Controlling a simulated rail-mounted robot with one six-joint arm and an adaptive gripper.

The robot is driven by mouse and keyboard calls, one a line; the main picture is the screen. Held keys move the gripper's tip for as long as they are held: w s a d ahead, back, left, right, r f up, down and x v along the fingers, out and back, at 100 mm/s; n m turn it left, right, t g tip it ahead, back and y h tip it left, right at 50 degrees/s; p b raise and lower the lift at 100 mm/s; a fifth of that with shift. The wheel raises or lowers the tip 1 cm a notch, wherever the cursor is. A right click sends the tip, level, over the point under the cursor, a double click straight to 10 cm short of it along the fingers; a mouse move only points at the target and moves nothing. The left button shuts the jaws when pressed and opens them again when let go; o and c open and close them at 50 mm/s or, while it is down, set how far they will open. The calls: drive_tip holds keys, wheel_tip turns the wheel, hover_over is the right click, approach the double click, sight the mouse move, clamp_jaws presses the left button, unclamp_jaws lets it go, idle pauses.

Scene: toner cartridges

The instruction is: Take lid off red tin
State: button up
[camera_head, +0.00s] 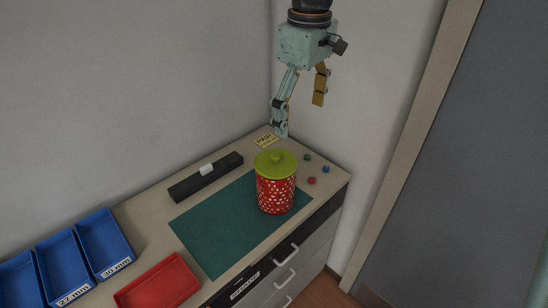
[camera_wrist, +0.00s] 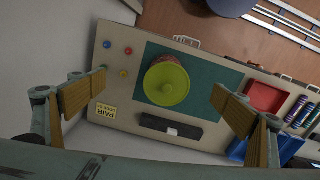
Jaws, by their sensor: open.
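The red tin (camera_head: 275,192) with a light dotted pattern stands upright on the green mat (camera_head: 213,235) near the right end of the counter. Its yellow-green lid (camera_head: 275,162), with a knob in the middle, sits on top. In the wrist view the lid (camera_wrist: 167,84) is seen from above and hides most of the tin. My gripper (camera_head: 300,118) is open and empty, above the tin and apart from it. In the wrist view my gripper (camera_wrist: 161,100) has its two fingers wide apart, with the lid between them in the picture.
A black bar (camera_head: 206,178) with a white block on it lies behind the mat. Small red, green and blue buttons (camera_head: 312,181) and a yellow label (camera_head: 266,140) are near the tin. A red tray (camera_head: 158,284) and blue trays (camera_head: 104,243) stand at left. A wall is behind.

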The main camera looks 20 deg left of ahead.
drive_tip(key=n+p, duration=0.1)
hover_over(278, 156)
drive_tip(key=f, duration=0.2)
drive_tip(key=shift+d+r, duration=0.1)
drive_tip(key=shift+r, duration=0.05)
drive_tip(key=shift+f, duration=4.3)
drive_tip(key=shift+f, duration=0.1)
drive_tip(key=shift+f, duration=2.55)
